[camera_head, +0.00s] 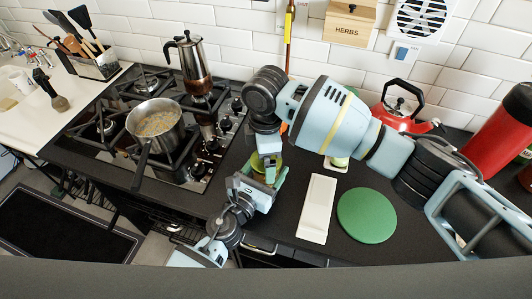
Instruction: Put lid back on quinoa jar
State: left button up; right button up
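My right arm comes in from the right, bends over the counter and points down, with its gripper (268,168) over the dark counter right of the hob. My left gripper (254,188) is close beside and below it. A small yellow-green object (256,162) shows between the two grippers. It may be the quinoa jar or its lid, but the grippers cover most of it. I cannot tell which gripper touches it, nor whether either gripper is open or shut. A small green and white item (338,163) stands behind my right arm, partly hidden; I cannot tell what it is.
A gas hob (112,128) with a pot of food (155,122) and a moka pot (192,65) is at left. A white board (317,208) and a round green mat (366,216) lie at front right. A red kettle (400,107) and red cylinder (497,135) stand further right.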

jog(key=shift+r, duration=0.1)
notch_tip(320, 180, up, 12)
dwell(0.5)
pick_arm(q)
jog(key=o, duration=2)
jog(key=shift+c, duration=0.2)
jog(key=shift+s+a, duration=0.25)
jog(key=shift+s, duration=0.15)
jog(key=shift+v, duration=3.5)
pick_arm(e)
jog(key=shift+f, duration=0.4)
